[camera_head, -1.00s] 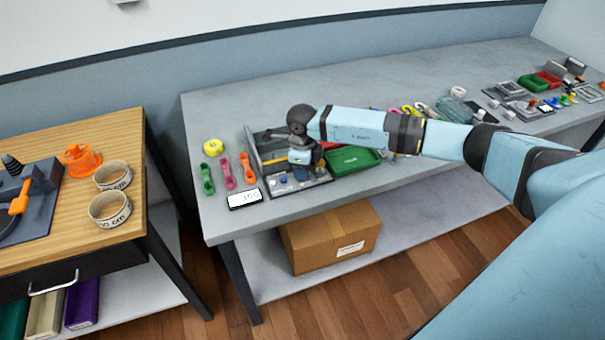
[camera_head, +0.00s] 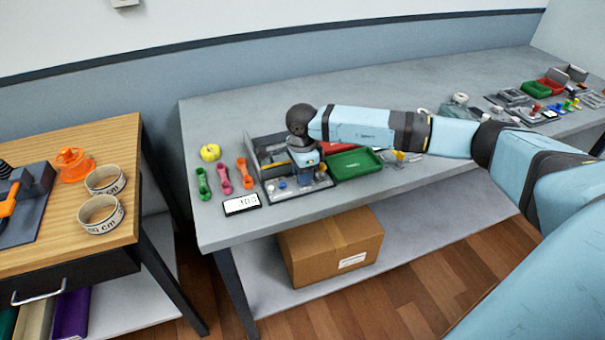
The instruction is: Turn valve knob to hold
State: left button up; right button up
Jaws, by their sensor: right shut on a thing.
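A grey panel board (camera_head: 272,193) with small fittings, one of them blue (camera_head: 282,185), lies near the front edge of the grey bench, left of centre. My right gripper (camera_head: 307,180) points down onto the right part of this board. It is shut on a small part there, which I take to be the valve knob. The knob itself and any hold mark are hidden by my wrist and fingers. My left gripper is not in view.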

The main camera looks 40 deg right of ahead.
jog(key=shift+w+r, duration=0.1)
jog(key=shift+r, duration=0.05)
jog(key=o, duration=0.6)
jog(key=shift+o, duration=0.2)
notch_tip(320, 180, up, 14)
dwell(0.6)
